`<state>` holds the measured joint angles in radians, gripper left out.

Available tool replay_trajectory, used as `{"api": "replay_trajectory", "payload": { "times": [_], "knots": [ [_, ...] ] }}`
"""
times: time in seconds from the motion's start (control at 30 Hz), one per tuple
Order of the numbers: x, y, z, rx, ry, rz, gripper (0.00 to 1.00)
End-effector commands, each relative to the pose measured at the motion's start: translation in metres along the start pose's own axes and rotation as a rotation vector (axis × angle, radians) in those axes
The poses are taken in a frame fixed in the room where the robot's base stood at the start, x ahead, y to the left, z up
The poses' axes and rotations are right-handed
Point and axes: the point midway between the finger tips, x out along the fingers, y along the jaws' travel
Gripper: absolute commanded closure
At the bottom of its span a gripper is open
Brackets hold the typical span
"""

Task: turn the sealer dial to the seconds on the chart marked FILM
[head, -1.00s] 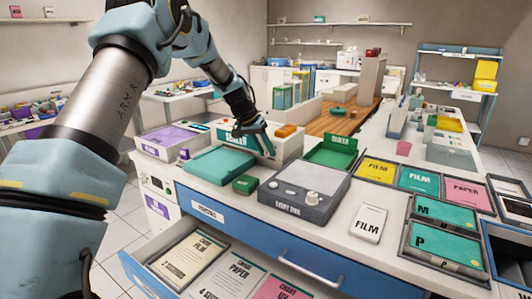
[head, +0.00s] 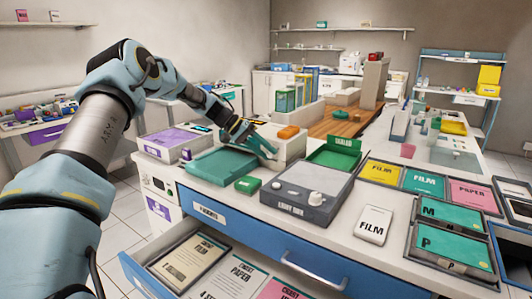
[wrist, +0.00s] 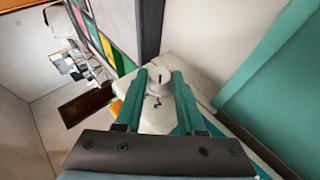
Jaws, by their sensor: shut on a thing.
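The sealer appears to be the cream box (head: 289,143) at the back of the counter, with an orange block on top. My gripper (head: 270,152) is at its front face, teal fingers angled down to the right. In the wrist view, a pale round knob (wrist: 158,87) with a dark mark sits between my fingertips (wrist: 160,78), and the gripper is shut on it. The knob's setting cannot be read. In the open drawer, the FILM chart card (head: 188,260) lies left of the PAPER chart card (head: 237,280); the FILM seconds line is hard to read now.
FILM and PAPER packets and trays fill the right counter. The open drawer (head: 150,278) juts out at the front.

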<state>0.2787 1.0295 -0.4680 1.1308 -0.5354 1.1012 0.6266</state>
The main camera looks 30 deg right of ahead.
Motion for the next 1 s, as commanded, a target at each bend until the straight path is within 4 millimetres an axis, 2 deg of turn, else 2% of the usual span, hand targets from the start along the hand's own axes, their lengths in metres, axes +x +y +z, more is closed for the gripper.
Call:
{"api": "replay_trajectory", "payload": {
  "times": [0.37, 0.4, 0.63, 0.87, 1.0],
  "knots": [
    [-0.0001, -0.0002, -0.0004, -0.003, 0.001, 0.003, 1.00],
    [-0.0001, -0.0002, -0.0004, -0.003, 0.001, 0.003, 0.58],
    [0.0000, -0.0002, -0.0001, -0.002, 0.001, 0.003, 0.33],
    [-0.0002, -0.0002, 0.0000, -0.002, 0.000, 0.003, 0.33],
    [-0.0089, -0.0012, -0.0003, -0.002, 0.002, 0.002, 0.33]
  ]
}}
